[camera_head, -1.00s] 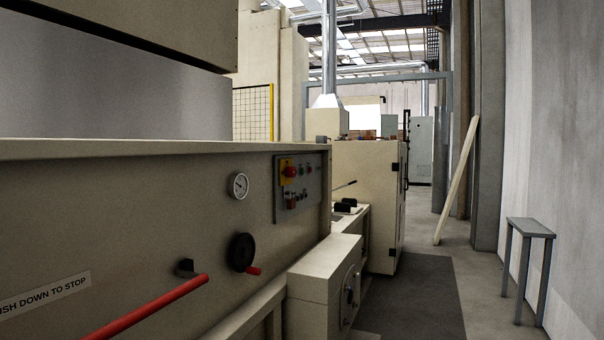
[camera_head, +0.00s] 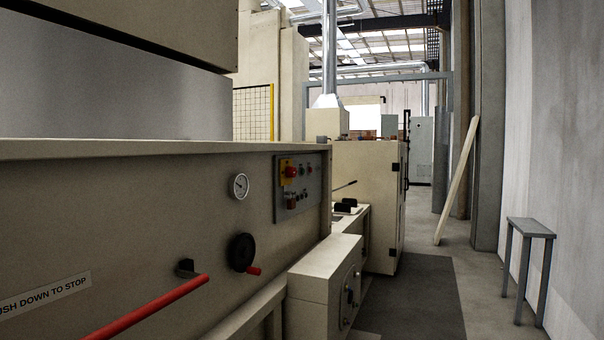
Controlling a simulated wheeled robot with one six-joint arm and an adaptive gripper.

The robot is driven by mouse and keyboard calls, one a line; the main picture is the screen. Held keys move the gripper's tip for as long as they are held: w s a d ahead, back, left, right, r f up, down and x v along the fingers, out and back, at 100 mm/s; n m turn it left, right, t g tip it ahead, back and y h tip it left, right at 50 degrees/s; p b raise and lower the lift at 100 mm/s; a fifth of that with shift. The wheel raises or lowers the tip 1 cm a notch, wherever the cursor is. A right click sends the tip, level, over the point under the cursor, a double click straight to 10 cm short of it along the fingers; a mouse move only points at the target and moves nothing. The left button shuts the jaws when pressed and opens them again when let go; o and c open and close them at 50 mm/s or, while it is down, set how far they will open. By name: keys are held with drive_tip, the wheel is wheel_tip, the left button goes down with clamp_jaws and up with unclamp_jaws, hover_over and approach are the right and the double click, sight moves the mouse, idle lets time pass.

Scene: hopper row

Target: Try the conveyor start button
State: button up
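A grey control panel (camera_head: 298,204) is mounted on the side of the long beige machine (camera_head: 130,220), near its far end. It has a red mushroom button (camera_head: 291,171) on a yellow plate at its upper left. Several smaller buttons and knobs sit beside and below it, one of them reddish (camera_head: 290,196). They are too small to read, so I cannot tell which is the conveyor start button. My gripper is not in view.
A red bar (camera_head: 150,308) sticks out low along the machine, and a black handwheel (camera_head: 243,253) and a beige box (camera_head: 325,283) project too. A grey stool (camera_head: 530,232) and leaning plank (camera_head: 457,180) stand on the right. The dark mat (camera_head: 425,295) is clear.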

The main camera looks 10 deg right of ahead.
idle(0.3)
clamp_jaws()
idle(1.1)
